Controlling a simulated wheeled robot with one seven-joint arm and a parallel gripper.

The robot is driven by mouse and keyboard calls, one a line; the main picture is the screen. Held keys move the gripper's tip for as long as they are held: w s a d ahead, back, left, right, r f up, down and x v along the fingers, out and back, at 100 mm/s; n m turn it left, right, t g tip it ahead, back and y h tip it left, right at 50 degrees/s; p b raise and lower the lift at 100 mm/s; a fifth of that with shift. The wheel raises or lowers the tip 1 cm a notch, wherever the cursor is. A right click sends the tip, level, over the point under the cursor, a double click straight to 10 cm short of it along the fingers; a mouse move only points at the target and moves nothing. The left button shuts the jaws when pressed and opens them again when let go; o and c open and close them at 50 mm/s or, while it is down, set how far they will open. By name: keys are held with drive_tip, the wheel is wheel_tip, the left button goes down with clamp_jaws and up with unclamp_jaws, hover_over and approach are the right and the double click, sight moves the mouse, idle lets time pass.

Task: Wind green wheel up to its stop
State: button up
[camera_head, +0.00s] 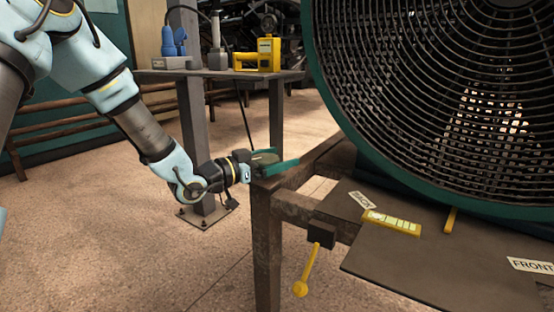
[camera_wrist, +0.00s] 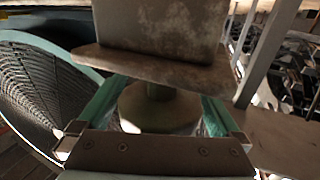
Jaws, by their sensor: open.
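My gripper (camera_head: 276,159) reaches from the left to the near-left corner of the rusty frame. In the wrist view its two teal fingers (camera_wrist: 158,110) are open, one on each side of a dull olive round disc (camera_wrist: 158,108) on a short stem. The disc is between the fingers with no clear grip on it; whether they touch it I cannot tell. This disc may be the green wheel, though it looks more olive than green. A rusty plate and block (camera_wrist: 155,68) stand just beyond it and hide part of its stem.
A large teal-rimmed fan-like grille (camera_head: 440,90) fills the right. A yellow-knobbed lever (camera_head: 301,288) hangs from the frame (camera_head: 330,228). Panels marked BACK and FRONT (camera_head: 430,262) lie below the grille. A side table (camera_head: 215,76) holds blue and yellow devices. Floor is open at left.

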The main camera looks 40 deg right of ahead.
drive_tip(key=c, duration=1.1)
drive_tip(key=shift+t, duration=0.3)
drive_tip(key=shift+w+f+n+t+b, duration=0.15)
drive_tip(key=shift+n+t+b, duration=0.25)
drive_tip(key=shift+n+t, duration=0.2)
drive_tip(key=shift+w+n+t+b, duration=0.1)
drive_tip(key=shift+n+t+b, duration=0.25)
drive_tip(key=shift+n+t, duration=0.2)
drive_tip(key=n+t+b, duration=0.1)
drive_tip(key=t, duration=0.1)
drive_tip(key=w+n+t+y+b, duration=0.1)
drive_tip(key=n+t, duration=0.1)
drive_tip(key=t, duration=0.1)
drive_tip(key=shift+a, duration=0.1)
drive_tip(key=shift+w+a+n+t+y+b, duration=0.1)
drive_tip(key=shift+w+n+t+y+b, duration=0.2)
drive_tip(key=shift+n+t+y, duration=0.5)
drive_tip(key=shift+w+a+n+t+y+b, duration=0.15)
drive_tip(key=shift+n+t+y+b, duration=0.4)
drive_tip(key=shift+t, duration=0.55)
drive_tip(key=shift+w+a+n+t+y+b, duration=0.15)
drive_tip(key=shift+n+t+y+b, duration=0.15)
drive_tip(key=shift+n+t, duration=0.6)
drive_tip(key=o, duration=1.1)
